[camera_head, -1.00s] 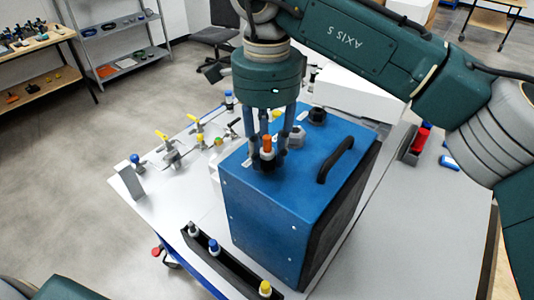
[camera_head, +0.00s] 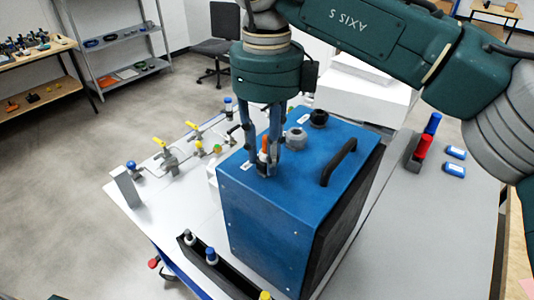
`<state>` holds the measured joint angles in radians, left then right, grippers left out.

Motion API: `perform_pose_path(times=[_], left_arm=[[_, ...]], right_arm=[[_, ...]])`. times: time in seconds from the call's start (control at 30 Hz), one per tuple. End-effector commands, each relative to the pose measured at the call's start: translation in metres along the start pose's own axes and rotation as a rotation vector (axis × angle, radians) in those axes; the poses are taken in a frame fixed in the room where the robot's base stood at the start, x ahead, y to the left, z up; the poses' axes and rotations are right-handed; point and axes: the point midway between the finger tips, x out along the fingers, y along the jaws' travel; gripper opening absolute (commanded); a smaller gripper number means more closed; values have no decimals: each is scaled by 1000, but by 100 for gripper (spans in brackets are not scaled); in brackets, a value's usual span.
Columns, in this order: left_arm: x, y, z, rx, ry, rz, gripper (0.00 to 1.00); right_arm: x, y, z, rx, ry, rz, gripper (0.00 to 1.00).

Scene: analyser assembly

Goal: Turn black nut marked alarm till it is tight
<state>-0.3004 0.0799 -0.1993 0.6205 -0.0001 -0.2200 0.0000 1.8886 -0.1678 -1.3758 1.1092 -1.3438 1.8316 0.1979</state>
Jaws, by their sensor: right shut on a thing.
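A large blue analyser box (camera_head: 262,222) stands on the table. My right gripper (camera_head: 267,169) comes down from above onto the near left part of its top. It is shut around the dark foot of an upright orange-topped fitting (camera_head: 265,144), apparently a black nut there. The fingers mostly hide that nut. A small white label (camera_head: 247,166) lies beside it, too small to read. Farther back on the top are a grey hex fitting (camera_head: 296,138) and a second black nut (camera_head: 319,118), both clear of the fingers. My left gripper is out of view.
A black handle (camera_head: 338,162) rises on the box's right side. Yellow-handled valves (camera_head: 168,155) stand left of the box. A black rack (camera_head: 215,266) with bottles is in front. Red and blue cylinders (camera_head: 424,144) stand right, where the table is mostly clear.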

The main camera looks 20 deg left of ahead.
Motion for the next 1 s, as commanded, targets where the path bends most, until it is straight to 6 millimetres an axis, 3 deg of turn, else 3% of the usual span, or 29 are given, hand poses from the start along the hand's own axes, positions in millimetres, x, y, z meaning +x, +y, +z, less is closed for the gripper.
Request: perform_pose_path(times=[1.0], left_arm=[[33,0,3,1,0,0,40]], right_arm=[[-3,-2,2,972,-14,0,1]])
